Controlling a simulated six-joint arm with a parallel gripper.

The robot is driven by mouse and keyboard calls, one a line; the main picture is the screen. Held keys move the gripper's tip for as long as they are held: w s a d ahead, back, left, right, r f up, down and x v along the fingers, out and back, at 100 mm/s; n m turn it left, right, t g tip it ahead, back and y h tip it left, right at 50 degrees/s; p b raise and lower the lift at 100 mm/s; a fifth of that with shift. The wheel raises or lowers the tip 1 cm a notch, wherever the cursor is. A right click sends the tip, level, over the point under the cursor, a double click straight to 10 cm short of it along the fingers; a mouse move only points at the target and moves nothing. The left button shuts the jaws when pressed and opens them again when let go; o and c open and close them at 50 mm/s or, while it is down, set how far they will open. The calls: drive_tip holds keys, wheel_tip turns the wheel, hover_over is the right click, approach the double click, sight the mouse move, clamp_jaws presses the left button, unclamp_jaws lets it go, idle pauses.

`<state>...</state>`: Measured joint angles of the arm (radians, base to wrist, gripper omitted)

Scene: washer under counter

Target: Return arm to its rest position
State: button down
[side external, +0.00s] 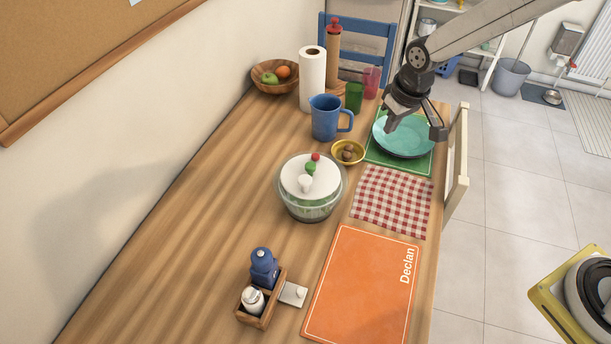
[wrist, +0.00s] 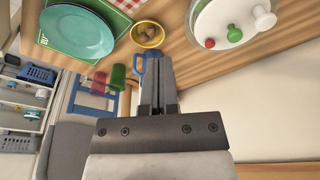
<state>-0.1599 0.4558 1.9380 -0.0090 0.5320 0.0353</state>
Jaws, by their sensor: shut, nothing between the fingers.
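My gripper (side external: 391,124) hangs at the upper right of the side view, in front of the teal plate (side external: 404,142) in the picture. Its height above the plate is hard to judge. In the wrist view my gripper (wrist: 158,62) has its two fingers together, with nothing between them. The teal plate also shows in the wrist view (wrist: 76,30), at the upper left, clear of the fingers. Part of the plate is hidden behind my gripper in the side view.
A blue mug (side external: 325,118), paper towel roll (side external: 312,80), yellow bowl (side external: 347,152) and salad spinner (side external: 310,187) stand on the wooden counter (side external: 210,190). A blue chair (side external: 360,45) stands beyond. An orange mat (side external: 360,290) lies at the front. Floor on the right is mostly open.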

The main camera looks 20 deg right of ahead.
drive_tip(key=s+d, duration=0.3)
drive_tip(key=s, duration=0.5)
drive_tip(key=s+d+m, duration=0.1)
drive_tip(key=s+d, duration=0.3)
drive_tip(key=s, duration=0.5)
drive_tip(key=shift+r+m, duration=0.3)
